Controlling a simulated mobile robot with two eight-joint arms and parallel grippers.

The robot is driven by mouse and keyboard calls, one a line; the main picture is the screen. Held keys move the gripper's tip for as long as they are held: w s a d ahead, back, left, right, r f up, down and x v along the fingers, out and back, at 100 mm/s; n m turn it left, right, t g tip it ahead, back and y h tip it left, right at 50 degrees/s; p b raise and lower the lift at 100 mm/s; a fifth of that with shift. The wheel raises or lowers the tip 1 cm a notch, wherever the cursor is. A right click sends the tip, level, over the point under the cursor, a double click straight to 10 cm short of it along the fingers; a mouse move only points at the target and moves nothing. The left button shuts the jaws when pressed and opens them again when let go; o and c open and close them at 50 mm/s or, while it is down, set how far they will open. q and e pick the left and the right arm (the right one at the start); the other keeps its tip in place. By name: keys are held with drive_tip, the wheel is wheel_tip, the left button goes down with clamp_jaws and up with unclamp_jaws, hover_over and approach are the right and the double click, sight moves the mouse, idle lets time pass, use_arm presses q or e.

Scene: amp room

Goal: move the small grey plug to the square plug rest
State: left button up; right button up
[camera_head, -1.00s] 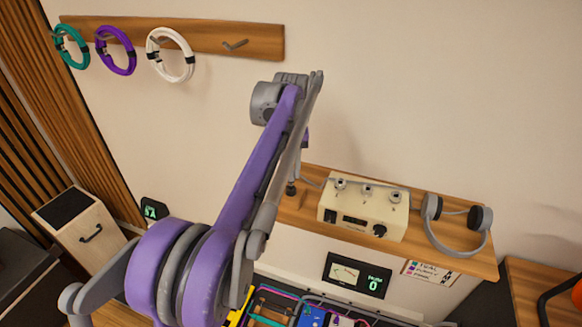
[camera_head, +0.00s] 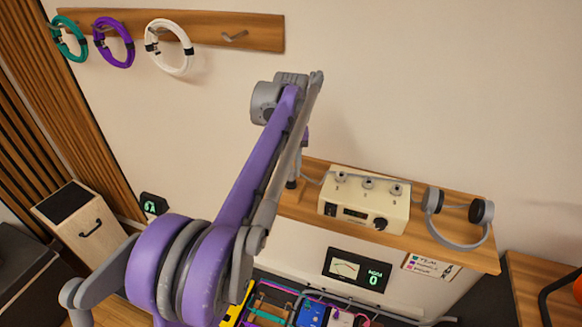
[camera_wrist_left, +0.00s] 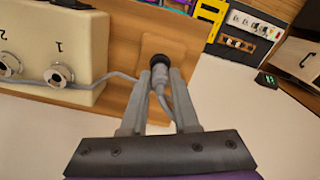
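The small grey plug (camera_wrist_left: 158,80) is between the two fingers of my left gripper (camera_wrist_left: 161,74) in the left wrist view. The fingers lie close along both its sides and look shut on it. Its dark end is over the square plug rest (camera_wrist_left: 178,46), a lighter wooden square on the shelf; I cannot tell whether it is fully seated. A grey cable runs from the plug towards the amp. In the head view my left gripper (camera_head: 297,166) points down at the shelf's left end, mostly hidden by my purple arm. My right gripper is not in view.
The cream amp (camera_head: 362,207) with its row of jacks stands right beside the rest on the wooden shelf (camera_head: 450,245). Headphones (camera_head: 458,218) lie farther right. Coiled cables hang on a wall rack (camera_head: 205,31). A pedalboard (camera_head: 270,308) is below.

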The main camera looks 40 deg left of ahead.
use_arm(q)
drive_tip(key=o, duration=0.4)
wheel_tip(320, 180, up, 11)
drive_tip(key=shift+f+p, duration=0.1)
drive_tip(key=shift+p, duration=0.6)
idle(0.3)
drive_tip(key=s+d+f+m+t, duration=0.35)
drive_tip(key=s+d+f, duration=0.3)
drive_tip(key=d, duration=0.45)
drive_tip(key=s+d+f+m, duration=0.1)
drive_tip(key=s+d+f, duration=0.2)
drive_tip(key=s+f, duration=0.1)
drive_tip(key=s+d+f+m+t, duration=0.1)
drive_tip(key=s+d+f, duration=0.2)
drive_tip(key=s+f, duration=0.2)
drive_tip(key=s+d+f+m+t, duration=0.1)
drive_tip(key=s+d+f+m, duration=0.1)
drive_tip(key=f, duration=0.6)
drive_tip(key=shift+s+d, duration=0.35)
drive_tip(key=shift+s, duration=0.25)
drive_tip(key=shift+s+d, duration=0.35)
drive_tip(key=shift+s, duration=0.25)
